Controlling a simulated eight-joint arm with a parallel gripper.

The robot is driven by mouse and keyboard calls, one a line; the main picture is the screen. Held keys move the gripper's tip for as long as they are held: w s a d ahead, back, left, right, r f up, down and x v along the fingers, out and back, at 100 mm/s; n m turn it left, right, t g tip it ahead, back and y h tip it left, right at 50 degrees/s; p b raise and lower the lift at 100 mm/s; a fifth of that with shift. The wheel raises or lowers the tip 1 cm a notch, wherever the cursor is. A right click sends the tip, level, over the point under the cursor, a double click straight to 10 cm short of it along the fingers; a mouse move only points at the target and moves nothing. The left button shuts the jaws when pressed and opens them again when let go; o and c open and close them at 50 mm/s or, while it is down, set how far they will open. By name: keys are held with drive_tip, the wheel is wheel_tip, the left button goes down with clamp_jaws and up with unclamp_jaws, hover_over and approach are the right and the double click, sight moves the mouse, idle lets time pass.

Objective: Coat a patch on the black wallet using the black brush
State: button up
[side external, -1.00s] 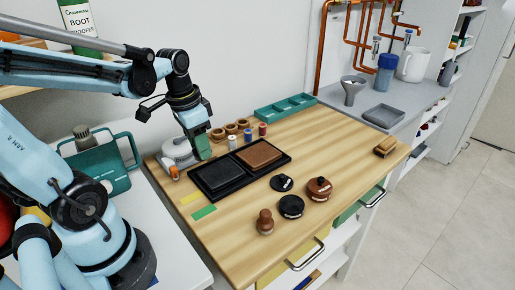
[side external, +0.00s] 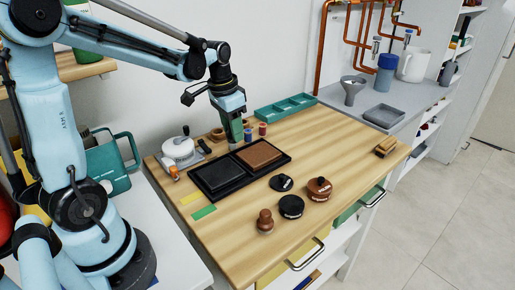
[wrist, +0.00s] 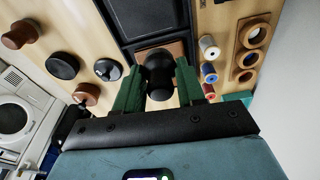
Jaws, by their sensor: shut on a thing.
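The black wallet (side external: 218,176) lies flat in the left half of a black tray (side external: 246,194) on the wooden bench; part of it shows in the wrist view (wrist: 143,18). My gripper (side external: 236,140) points down at the tray's back edge, near the brown wallet (side external: 259,154) in the right half. In the wrist view my gripper (wrist: 158,78) has its green fingers on both sides of a rounded black thing, taken as the black brush (wrist: 158,68). The brush's lower end is hidden, so I cannot tell if it touches anything.
Thread spools (side external: 262,130) and wooden rings (side external: 218,133) stand close behind the tray. A white round device (side external: 180,150) and a small dark object (side external: 204,146) are to its left. Round tins (side external: 291,206) and a brown knob (side external: 265,221) lie in front.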

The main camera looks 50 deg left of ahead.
drive_tip(key=shift+f, duration=3.05)
drive_tip(key=shift+s+f, duration=0.45)
drive_tip(key=shift+s, duration=0.05)
drive_tip(key=shift+s+f, duration=0.15)
drive_tip(key=shift+s, duration=4.7)
drive_tip(key=shift+d, duration=0.5)
drive_tip(key=shift+w, duration=5.3)
drive_tip(key=shift+d, duration=0.35)
drive_tip(key=shift+s+d, duration=0.15)
drive_tip(key=shift+s, duration=5.1)
wheel_tip(320, 180, up, 8)
drive_tip(key=shift+d, duration=0.1)
